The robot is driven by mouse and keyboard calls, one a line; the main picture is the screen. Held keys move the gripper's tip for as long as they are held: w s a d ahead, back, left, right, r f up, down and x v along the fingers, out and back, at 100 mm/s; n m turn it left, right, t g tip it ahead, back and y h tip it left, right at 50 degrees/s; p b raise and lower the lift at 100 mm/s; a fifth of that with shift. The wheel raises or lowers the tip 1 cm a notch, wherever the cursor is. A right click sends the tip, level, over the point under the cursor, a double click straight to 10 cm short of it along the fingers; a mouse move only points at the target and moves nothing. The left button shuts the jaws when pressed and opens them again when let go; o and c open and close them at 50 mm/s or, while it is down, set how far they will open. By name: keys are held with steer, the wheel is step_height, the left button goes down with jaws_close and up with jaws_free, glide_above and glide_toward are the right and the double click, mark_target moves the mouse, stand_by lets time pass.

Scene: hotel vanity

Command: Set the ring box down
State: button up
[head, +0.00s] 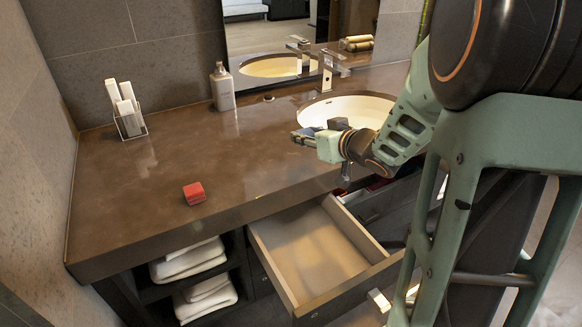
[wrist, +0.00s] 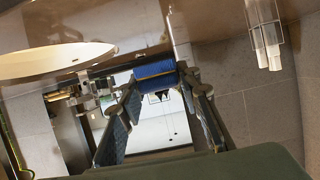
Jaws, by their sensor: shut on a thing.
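A small dark blue box (wrist: 155,74), which I take for the ring box, is held between the two fingertips of my gripper (wrist: 158,88) in the wrist view. In the head view, my gripper (head: 306,137) is above the brown countertop (head: 160,165), just left of the round basin. The box is only a small dark blue patch at the fingertips there, mostly hidden by the gripper. It appears apart from the counter, but the exact height is hard to tell.
A red box (head: 194,193) sits near the counter's front edge. A soap bottle (head: 222,87), a holder with white items (head: 127,112) and a faucet (head: 326,68) stand farther back. An open, empty-looking drawer (head: 315,250) juts out below. The left counter is mostly clear.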

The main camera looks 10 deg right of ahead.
steer(key=b, duration=0.2)
glide_above(291, 169)
steer(key=f, duration=0.5)
steer(key=shift+s+d, duration=0.1)
steer(key=shift+d, duration=0.15)
steer(key=shift+a+f, duration=0.15)
steer(key=shift+f, duration=0.65)
steer(key=shift+a+f, duration=0.1)
steer(key=shift+f, duration=0.65)
steer(key=shift+f+b, duration=0.3)
steer(key=shift+b, duration=0.2)
steer(key=o, duration=1.1)
steer(key=shift+c, duration=0.2)
steer(key=shift+r, duration=0.1)
